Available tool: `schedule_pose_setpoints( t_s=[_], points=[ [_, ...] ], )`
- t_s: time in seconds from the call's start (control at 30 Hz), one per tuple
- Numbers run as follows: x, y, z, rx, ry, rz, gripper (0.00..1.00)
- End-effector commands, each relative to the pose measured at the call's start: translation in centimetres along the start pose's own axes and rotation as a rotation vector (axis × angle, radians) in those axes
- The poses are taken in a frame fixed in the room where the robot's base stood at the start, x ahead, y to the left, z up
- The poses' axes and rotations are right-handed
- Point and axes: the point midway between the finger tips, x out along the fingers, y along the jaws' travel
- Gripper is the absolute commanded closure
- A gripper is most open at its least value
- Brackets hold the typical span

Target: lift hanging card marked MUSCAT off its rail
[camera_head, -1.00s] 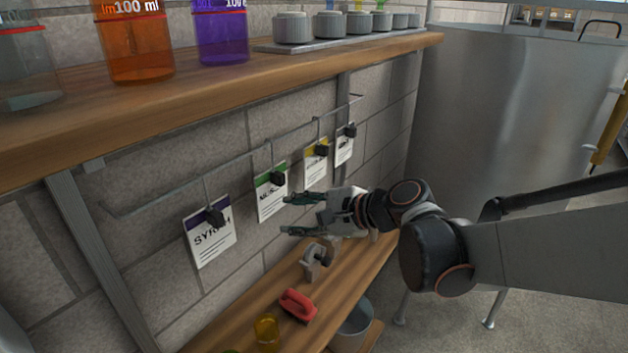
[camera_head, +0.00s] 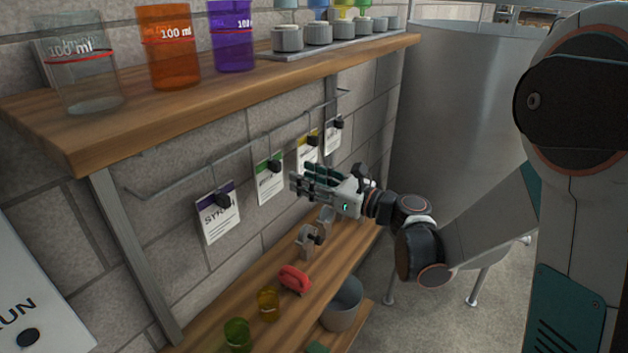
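Several cards hang by dark clips from a thin rail (camera_head: 237,158) under the upper shelf. The purple-topped card (camera_head: 218,220) reads SYRAH. The green-topped card (camera_head: 270,182) is second from the left; its small lettering seems to start with M, but I cannot read it surely. The yellow-topped card (camera_head: 308,150) is partly covered by my gripper. A pale card (camera_head: 333,136) hangs at the far right. My gripper (camera_head: 297,183) is open and empty, fingers pointing left, just right of the green-topped card. I cannot tell how far in front of the cards it is.
The upper shelf (camera_head: 200,108) carries beakers and lidded jars above the rail. The lower shelf (camera_head: 230,300) holds a red object (camera_head: 294,279), yellow and green cups (camera_head: 268,303) and grey clamps (camera_head: 309,240). A bucket (camera_head: 342,303) stands below. A steel tank (camera_head: 455,95) is at right.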

Motion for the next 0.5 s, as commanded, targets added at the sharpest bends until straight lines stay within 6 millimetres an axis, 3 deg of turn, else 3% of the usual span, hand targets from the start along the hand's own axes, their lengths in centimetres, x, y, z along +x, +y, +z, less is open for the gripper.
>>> schedule_pose_setpoints(
  t_s=[0.5],
  points=[
    [3.8, 0.1, 0.1, -0.001, 0.001, 0.001, 0.6]
  ],
)
